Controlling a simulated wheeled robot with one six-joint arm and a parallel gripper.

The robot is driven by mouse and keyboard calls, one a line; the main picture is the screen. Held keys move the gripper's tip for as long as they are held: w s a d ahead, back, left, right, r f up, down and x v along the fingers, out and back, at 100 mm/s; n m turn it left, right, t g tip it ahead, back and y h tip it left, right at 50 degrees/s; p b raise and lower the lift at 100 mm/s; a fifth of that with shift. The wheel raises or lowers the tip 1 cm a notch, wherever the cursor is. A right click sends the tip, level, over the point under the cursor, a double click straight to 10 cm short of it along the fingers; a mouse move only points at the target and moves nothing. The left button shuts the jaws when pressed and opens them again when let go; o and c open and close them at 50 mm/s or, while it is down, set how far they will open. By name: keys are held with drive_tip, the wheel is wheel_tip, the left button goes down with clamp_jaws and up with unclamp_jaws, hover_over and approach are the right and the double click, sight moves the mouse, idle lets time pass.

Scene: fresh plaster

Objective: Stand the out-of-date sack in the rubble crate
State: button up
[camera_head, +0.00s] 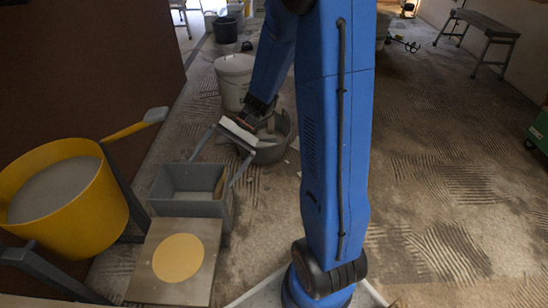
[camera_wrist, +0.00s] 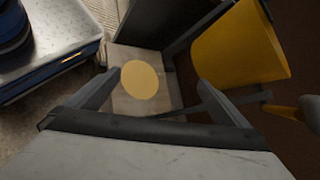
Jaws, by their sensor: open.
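My gripper (camera_head: 210,175) is open, with its two grey fingers spread above a grey rectangular crate (camera_head: 165,209). In the wrist view my gripper (camera_wrist: 158,95) has nothing between its fingers. A small tan piece (camera_head: 220,186) shows at the crate's right inner side; I cannot tell what it is. I cannot make out a sack or any date marking in either view. A round grey tub (camera_head: 281,152) with pale pieces in it stands behind my gripper and is partly hidden by my arm. I cannot tell for certain which container is the rubble crate.
A board with a yellow disc (camera_head: 178,258) lies in front of the crate; the disc also shows in the wrist view (camera_wrist: 139,80). A yellow tub (camera_head: 88,215) of grey material stands left. A white bucket (camera_head: 233,72) stands behind. The floor to the right is largely clear.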

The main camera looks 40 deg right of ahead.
drive_tip(key=s+d+r+n+t+h, duration=0.3)
drive_tip(key=s+d+r+n+h, duration=0.1)
drive_tip(key=s+r, duration=0.3)
drive_tip(key=s+d+r+n+t+h, duration=0.4)
drive_tip(key=s+r+h, duration=0.2)
drive_tip(key=s, duration=0.5)
drive_tip(key=shift+s+d+r+h, duration=0.35)
drive_tip(key=shift+d+h, duration=0.05)
drive_tip(key=shift+h, duration=0.1)
idle(1.0)
